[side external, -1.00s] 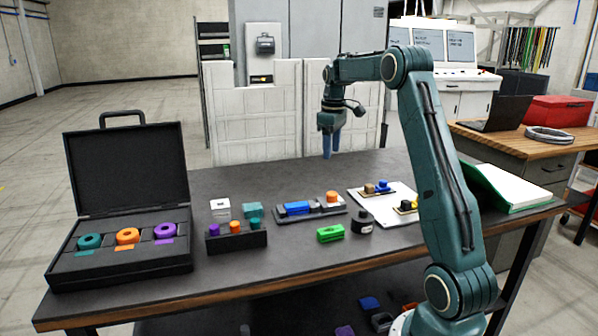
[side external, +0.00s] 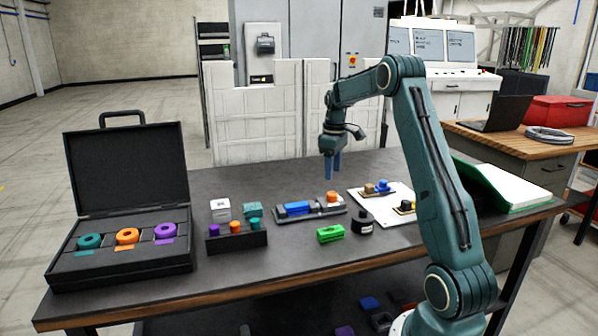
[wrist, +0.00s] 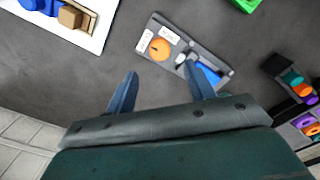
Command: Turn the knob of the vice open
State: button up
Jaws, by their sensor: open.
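The vice (side external: 297,210) lies on the dark table, a grey body with a blue block (side external: 297,208) between its parts. Its orange knob (side external: 332,196) sits at the right end. In the wrist view the vice (wrist: 186,57) is beyond the fingertips, with the orange knob (wrist: 160,48) and blue block (wrist: 208,73) both showing. My gripper (side external: 333,172) hangs above the table, over and behind the knob end, apart from it. Its two blue fingers are spread in the wrist view (wrist: 162,75), with nothing between them.
A white board (side external: 372,208) with small blue, tan and black parts lies right of the vice. A green block (side external: 330,233) and dark round piece (side external: 363,222) are in front. A peg rack (side external: 237,243) and open case (side external: 120,270) stand left.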

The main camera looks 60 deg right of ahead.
aim_at(332, 193)
jog(key=shift+f, duration=3.85)
jog(key=c, duration=1)
jog(key=shift+o, duration=0.2)
